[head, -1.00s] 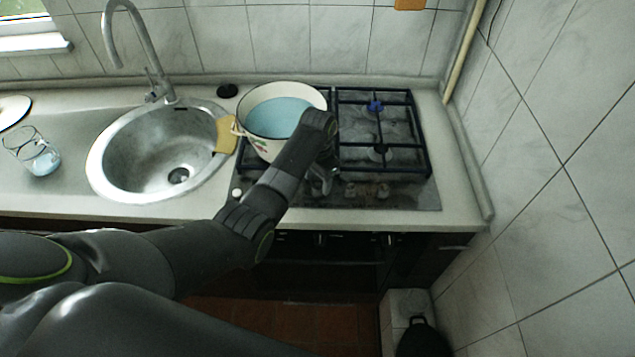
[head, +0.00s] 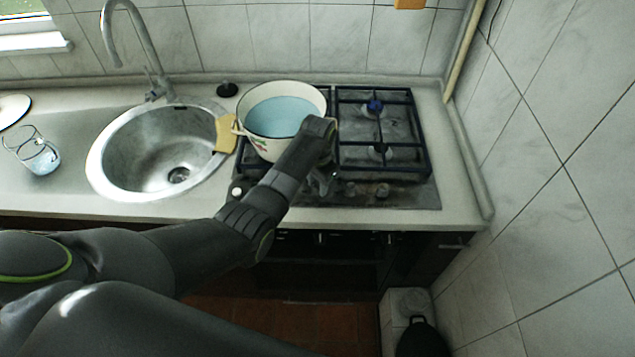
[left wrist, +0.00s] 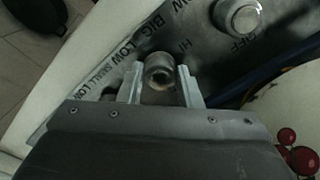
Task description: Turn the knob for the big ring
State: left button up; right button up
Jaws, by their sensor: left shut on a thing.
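The stove (head: 410,193) has a front panel with knobs. In the left wrist view, one round metal knob (left wrist: 159,72) sits between the two fingers of my left gripper (left wrist: 160,85), which is shut on it. Printed words around the knob include HI, LOW, BIG and SMALL; the knob's pointer direction cannot be made out. In the head view my left gripper (head: 321,182) is at the front panel, its wrist partly hiding the pot and panel. A second knob (left wrist: 238,17) is free in the left wrist view. My right gripper is not in view.
An enamel pot (head: 278,110) with blue contents stands on the left burners, close behind my left wrist. The right grate (head: 380,130) is empty. A sink (head: 140,165), sponge (head: 225,133) and glass (head: 40,157) are to the left. A tiled wall is to the right.

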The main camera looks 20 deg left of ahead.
pick_arm(q)
jog(key=n+p, duration=0.2)
jog(key=n, duration=0.1)
jog(key=shift+r, duration=0.15)
jog(key=n+p, duration=0.2)
jog(key=n, duration=0.2)
jog(key=shift+n, duration=0.4)
jog(key=n+p, duration=0.1)
jog(key=n, duration=0.4)
jog(key=shift+p, duration=0.4)
jog(key=shift+n+p, duration=0.4)
jog(key=shift+n, duration=2.1)
jog(key=o, duration=1)
